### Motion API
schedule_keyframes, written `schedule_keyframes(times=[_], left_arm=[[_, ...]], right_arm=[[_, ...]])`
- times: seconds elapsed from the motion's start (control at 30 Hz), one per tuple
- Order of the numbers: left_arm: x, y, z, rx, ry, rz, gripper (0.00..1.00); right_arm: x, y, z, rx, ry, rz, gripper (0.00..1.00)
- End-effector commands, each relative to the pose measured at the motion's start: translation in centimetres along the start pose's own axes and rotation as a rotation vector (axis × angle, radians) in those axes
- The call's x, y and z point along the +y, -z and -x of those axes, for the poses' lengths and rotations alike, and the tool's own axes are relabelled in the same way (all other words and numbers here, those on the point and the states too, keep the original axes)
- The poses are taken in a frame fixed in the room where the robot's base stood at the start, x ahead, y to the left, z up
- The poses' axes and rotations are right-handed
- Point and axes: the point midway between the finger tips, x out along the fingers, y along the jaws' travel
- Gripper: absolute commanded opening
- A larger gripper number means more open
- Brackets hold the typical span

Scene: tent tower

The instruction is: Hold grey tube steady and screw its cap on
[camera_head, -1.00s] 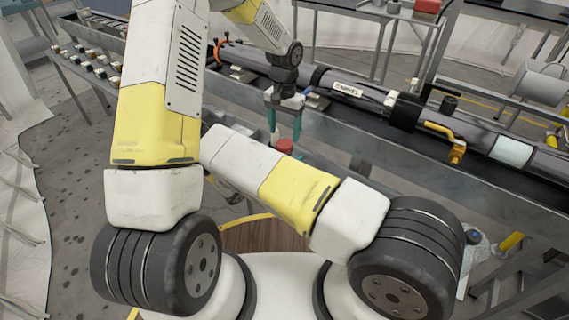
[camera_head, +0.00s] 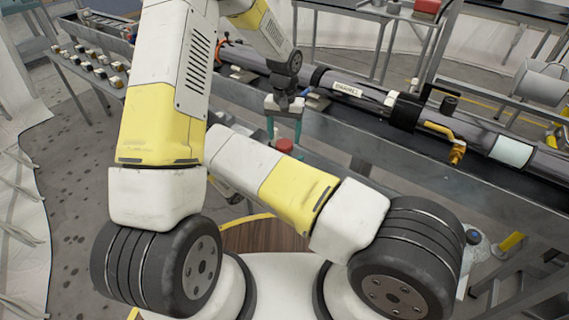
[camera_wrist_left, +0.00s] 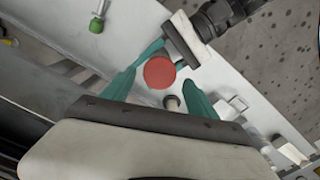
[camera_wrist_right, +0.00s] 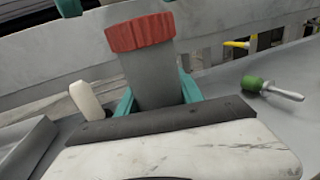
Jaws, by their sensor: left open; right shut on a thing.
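The grey tube (camera_wrist_right: 150,75) stands between my right gripper's teal fingers (camera_wrist_right: 157,95), which are shut on it. Its ribbed red cap (camera_wrist_right: 140,32) sits on the tube's top end; whether it is threaded tight cannot be told. The cap also shows in the head view (camera_head: 285,145) and left wrist view (camera_wrist_left: 160,72). My left gripper (camera_head: 284,130) points down over the cap, open, with one teal finger on either side and no clear contact. In the left wrist view, my right gripper (camera_wrist_left: 185,42) reaches in from the upper right. It is mostly hidden in the head view.
A green-handled screwdriver (camera_wrist_right: 255,84) lies on the grey surface beside the tube. A pale peg (camera_wrist_right: 86,100) stands on the tube's other side. A long dark pipe assembly (camera_head: 360,100) with a yellow valve handle (camera_head: 440,131) runs behind the work spot.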

Motion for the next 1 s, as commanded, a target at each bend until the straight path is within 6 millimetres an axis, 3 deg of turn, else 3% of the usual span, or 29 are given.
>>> schedule_keyframes(times=[0.2,0.57,0.9,1.0], left_arm=[[0.0,0.0,-2.4,-0.001,0.0,0.0,0.67],[0.0,0.0,-2.8,0.0,0.0,0.0,0.67],[0.0,0.0,-2.8,0.0,0.0,0.0,0.03],[0.0,0.0,-2.8,0.0,0.0,-0.007,0.01]], right_arm=[[0.0,0.0,0.0,0.0,0.0,0.0,0.0],[0.0,0.0,0.0,0.0,0.0,0.0,0.0],[0.0,0.0,0.0,0.0,0.0,0.0,0.0],[0.0,0.0,0.0,0.0,0.0,0.0,0.0]])
